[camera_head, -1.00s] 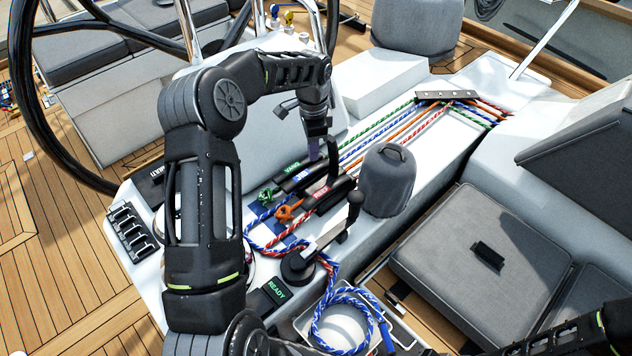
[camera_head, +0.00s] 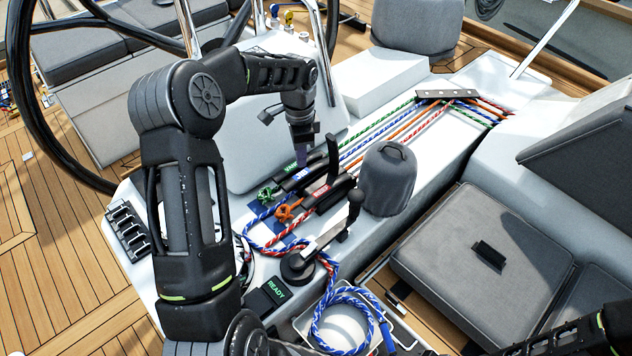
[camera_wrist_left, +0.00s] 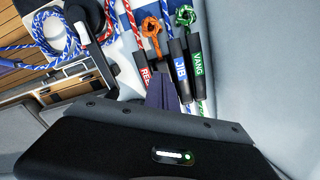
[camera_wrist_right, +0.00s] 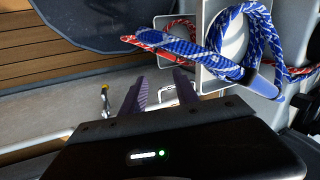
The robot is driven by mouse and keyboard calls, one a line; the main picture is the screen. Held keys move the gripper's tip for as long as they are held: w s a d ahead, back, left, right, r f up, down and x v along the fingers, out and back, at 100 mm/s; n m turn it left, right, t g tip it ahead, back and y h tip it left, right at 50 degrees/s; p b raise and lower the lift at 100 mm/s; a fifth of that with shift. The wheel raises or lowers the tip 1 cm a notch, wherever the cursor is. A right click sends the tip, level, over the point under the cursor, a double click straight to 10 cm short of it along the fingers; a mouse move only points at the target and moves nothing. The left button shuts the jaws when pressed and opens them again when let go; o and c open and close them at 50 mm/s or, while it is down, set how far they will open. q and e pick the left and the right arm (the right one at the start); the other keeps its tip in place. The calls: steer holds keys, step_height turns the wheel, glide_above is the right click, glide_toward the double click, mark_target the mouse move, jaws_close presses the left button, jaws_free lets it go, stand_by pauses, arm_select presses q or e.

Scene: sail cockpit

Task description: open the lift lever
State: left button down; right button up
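A row of black clutch levers sits on the white cockpit top. The VANG lever (camera_wrist_left: 197,65) has a green label, the JIB lever (camera_wrist_left: 181,70) a blue one, and a lever with a red label (camera_head: 321,191) is partly hidden in the left wrist view. A black lever (camera_head: 333,155) without a readable label stands upright among them; I take it for the lift lever, on the orange line. My left gripper (camera_head: 300,157) looks shut and empty, its purple fingertips above the clutches, left of the upright lever. My right gripper (camera_wrist_right: 160,93) is open and empty, away from the clutches.
A grey-covered winch (camera_head: 387,180) stands right of the clutches. A winch handle (camera_head: 335,225) and a coiled blue rope (camera_head: 345,320) lie in front. A black READY box (camera_head: 273,290) is beside them. The console and steering wheel are behind my left arm.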

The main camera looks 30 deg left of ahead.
arm_select(q)
step_height(320, 180, up, 6)
steer(key=p, duration=0.4)
stand_by(0.6)
